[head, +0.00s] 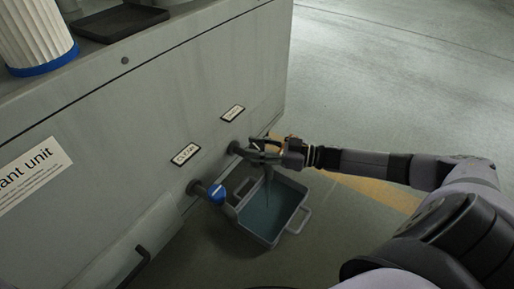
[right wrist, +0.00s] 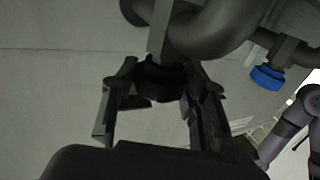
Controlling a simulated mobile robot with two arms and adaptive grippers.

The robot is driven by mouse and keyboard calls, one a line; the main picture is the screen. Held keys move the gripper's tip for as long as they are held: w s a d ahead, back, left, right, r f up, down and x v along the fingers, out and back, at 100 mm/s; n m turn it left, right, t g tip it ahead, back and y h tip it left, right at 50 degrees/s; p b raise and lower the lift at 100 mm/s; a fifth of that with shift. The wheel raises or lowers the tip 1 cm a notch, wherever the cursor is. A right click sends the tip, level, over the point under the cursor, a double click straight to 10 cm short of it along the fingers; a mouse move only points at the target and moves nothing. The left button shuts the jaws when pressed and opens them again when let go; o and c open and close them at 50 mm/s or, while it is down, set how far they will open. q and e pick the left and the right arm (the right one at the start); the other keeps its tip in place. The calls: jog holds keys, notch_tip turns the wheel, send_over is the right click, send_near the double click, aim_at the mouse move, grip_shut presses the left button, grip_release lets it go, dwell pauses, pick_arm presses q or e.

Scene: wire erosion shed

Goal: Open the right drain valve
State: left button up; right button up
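The right drain valve sticks out of the unit's front, its grey pipe (head: 236,148) partly hidden by my gripper. In the right wrist view its black handle (right wrist: 160,80) sits under the bent pipe (right wrist: 215,30). My right gripper (head: 262,150) is at this valve; in the wrist view its fingers (right wrist: 158,88) lie on both sides of the handle and look closed on it. A thin dark streak, apparently liquid, runs below the valve into the grey container. The left valve has a blue handle (head: 217,192), also in the wrist view (right wrist: 267,77). My left gripper is not in view.
A grey container (head: 302,222) with liquid inside stands on the floor under the valves. Labels (head: 186,154) (head: 233,113) sit above the valves. A black handle (head: 135,266) is lower left. A white filter (head: 35,35) and black tray (head: 118,24) stand on top. Floor at right is clear.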

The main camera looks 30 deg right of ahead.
jog(key=o, duration=0.3)
jog(key=shift+o, duration=0.2)
jog(key=shift+d, duration=0.1)
jog(key=v, duration=1.2)
jog(key=shift+s, duration=0.1)
